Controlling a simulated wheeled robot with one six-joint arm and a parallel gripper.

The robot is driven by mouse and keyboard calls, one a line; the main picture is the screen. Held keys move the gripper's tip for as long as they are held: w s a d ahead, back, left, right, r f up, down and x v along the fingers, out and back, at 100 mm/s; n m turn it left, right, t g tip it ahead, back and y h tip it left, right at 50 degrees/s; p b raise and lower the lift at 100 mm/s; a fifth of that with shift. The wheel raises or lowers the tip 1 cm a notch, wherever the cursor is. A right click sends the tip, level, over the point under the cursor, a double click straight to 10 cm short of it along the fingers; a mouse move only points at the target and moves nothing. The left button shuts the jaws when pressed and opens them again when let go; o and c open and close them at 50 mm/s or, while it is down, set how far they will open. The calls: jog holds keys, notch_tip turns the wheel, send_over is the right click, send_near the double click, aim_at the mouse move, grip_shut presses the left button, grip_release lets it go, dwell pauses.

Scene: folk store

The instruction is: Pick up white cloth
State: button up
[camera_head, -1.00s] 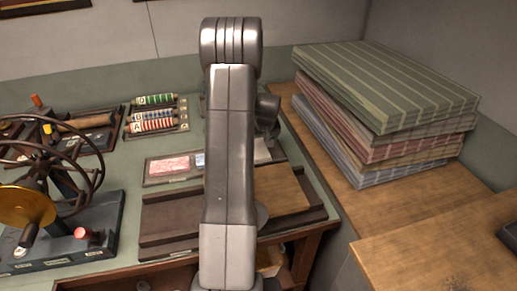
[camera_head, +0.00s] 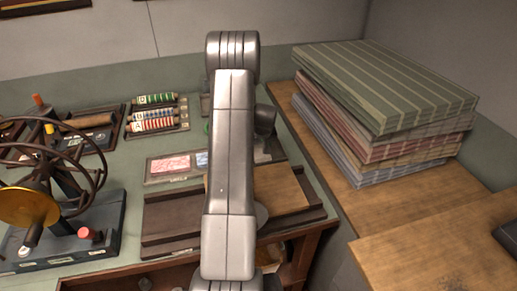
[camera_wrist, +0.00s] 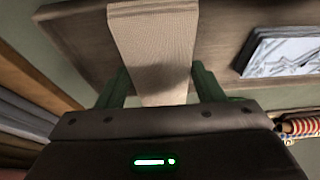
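A pale beige woven strip, which looks like the cloth (camera_wrist: 153,45), runs over a dark brown wooden board (camera_wrist: 85,35) in the wrist view. Its near end lies between the two green fingers of my gripper (camera_wrist: 161,84). The fingers stand apart, and a gap shows between the strip and the left finger. I cannot tell whether the right finger touches it. In the head view my arm hides most of the gripper and the spot under it. A tan flat piece (camera_head: 285,188) lies on the dark wooden tray (camera_head: 172,220) there; I cannot tell if it is the same strip.
Striped folded fabrics (camera_head: 385,85) are stacked on the wooden surface at the right. A spoked wheel device (camera_head: 70,225) stands at the left. A rack of striped reels (camera_head: 155,115) and a tray with pink and blue cards (camera_head: 172,163) are behind the tray.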

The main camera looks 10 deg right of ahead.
jog(key=r+m, duration=0.1)
jog(key=r, duration=0.1)
jog(key=r+m+h+b, duration=0.1)
jog(key=r, duration=0.2)
jog(key=r+m+b, duration=0.1)
jog(key=r+m, duration=0.1)
jog(key=r, duration=0.1)
jog(key=shift+s+a+r+h, duration=0.1)
jog(key=shift+a+r+h, duration=0.1)
jog(key=shift+h, duration=0.1)
jog(key=m, duration=0.1)
jog(key=f+m+h, duration=0.1)
jog(key=m, duration=0.1)
jog(key=shift+a+g, duration=0.1)
jog(key=shift+g, duration=0.3)
jog(key=m, duration=0.2)
jog(key=m+g+h, duration=0.1)
jog(key=m, duration=0.1)
jog(key=w+f+m, duration=0.1)
jog(key=m, duration=0.1)
jog(key=shift+a+g+h, duration=0.2)
jog(key=shift+g+h, duration=0.1)
jog(key=shift+h, duration=0.1)
jog(key=shift+m, duration=0.3)
jog(key=shift+f+b, duration=1.15)
jog(key=shift+f, duration=2.2)
jog(key=shift+f+b, duration=0.6)
jog(key=shift+b, duration=0.15)
jog(key=o, duration=1.1)
